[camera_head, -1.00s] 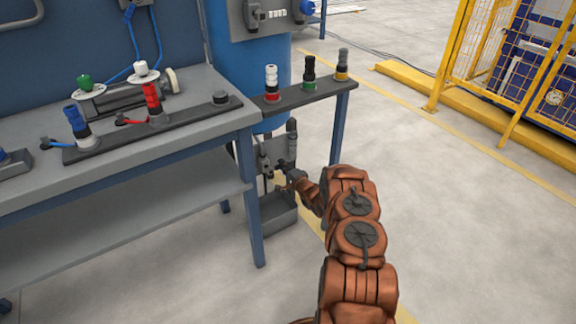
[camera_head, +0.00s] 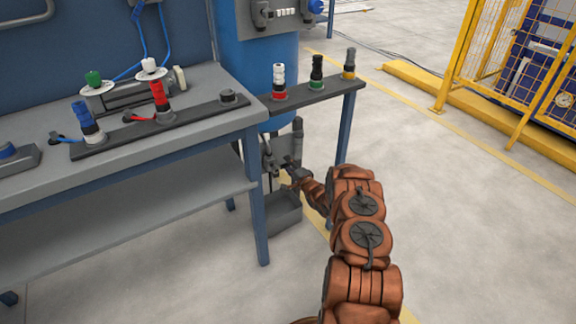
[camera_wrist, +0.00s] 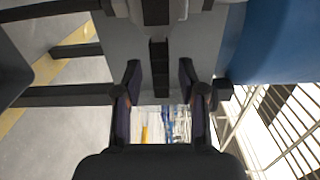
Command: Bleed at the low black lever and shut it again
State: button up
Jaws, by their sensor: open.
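The low black lever (camera_wrist: 159,55) shows in the wrist view as a narrow dark bar in front of a grey plate. My gripper (camera_wrist: 159,76) is open, with one finger on each side of the lever's lower end and a visible gap on both sides. In the head view my gripper (camera_head: 288,169) is at the low grey fittings (camera_head: 268,157) beneath the small shelf. The lever cannot be made out there, and my gripper and the bench leg hide part of the fittings.
A grey open bin (camera_head: 280,213) stands on the floor below the fittings. The workbench (camera_head: 190,135) is close on the left, and a blue shelf leg (camera_head: 344,127) is on the right. A blue tank (camera_head: 270,65) rises behind.

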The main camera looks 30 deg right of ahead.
jog(key=s, duration=1.2)
jog(key=shift+a, duration=0.15)
jog(key=shift+w, duration=0.1)
dwell(0.5)
